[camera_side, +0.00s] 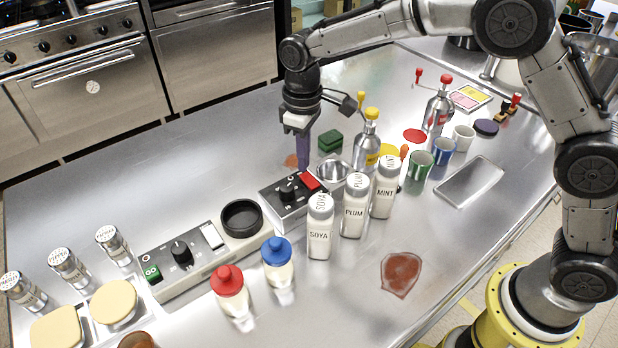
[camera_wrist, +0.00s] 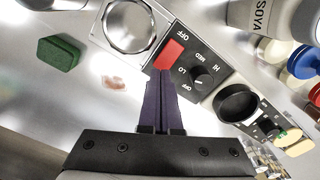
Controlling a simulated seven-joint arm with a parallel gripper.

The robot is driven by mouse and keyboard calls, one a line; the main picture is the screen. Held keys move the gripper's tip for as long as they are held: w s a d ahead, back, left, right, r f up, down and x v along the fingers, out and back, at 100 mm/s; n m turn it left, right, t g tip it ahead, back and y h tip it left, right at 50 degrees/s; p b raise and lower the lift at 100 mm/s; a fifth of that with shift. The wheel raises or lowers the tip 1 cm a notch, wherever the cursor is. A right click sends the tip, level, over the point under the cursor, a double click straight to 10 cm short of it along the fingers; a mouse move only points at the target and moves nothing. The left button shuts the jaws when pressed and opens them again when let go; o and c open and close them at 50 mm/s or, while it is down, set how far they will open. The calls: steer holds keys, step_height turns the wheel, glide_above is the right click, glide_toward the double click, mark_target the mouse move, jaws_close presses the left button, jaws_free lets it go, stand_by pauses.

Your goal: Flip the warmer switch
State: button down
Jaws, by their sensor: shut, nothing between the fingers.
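A warmer-like control box (camera_side: 272,203) stands near the middle of the counter, with a black knob (camera_side: 287,192) and a red rocker switch (camera_side: 309,181). In the wrist view the red switch (camera_wrist: 169,54) lies just beyond my fingertips, and OFF, LO, MED and HI ring the knob (camera_wrist: 203,81). My gripper (camera_side: 304,168) points down behind the red switch end, its purple fingers shut together and empty. In the wrist view the fingers (camera_wrist: 160,82) overlap the box's edge. I cannot tell whether they touch it, or the switch's position.
A metal bowl (camera_side: 333,172) sits at the box's right end. Soya (camera_side: 320,228), plum (camera_side: 353,206) and mint (camera_side: 384,188) shakers stand in front. A green sponge (camera_side: 330,141) lies behind. The back-left counter is clear.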

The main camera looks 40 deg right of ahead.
steer(key=shift+f, duration=0.95)
stand_by(0.4)
steer(key=shift+r, duration=3.55)
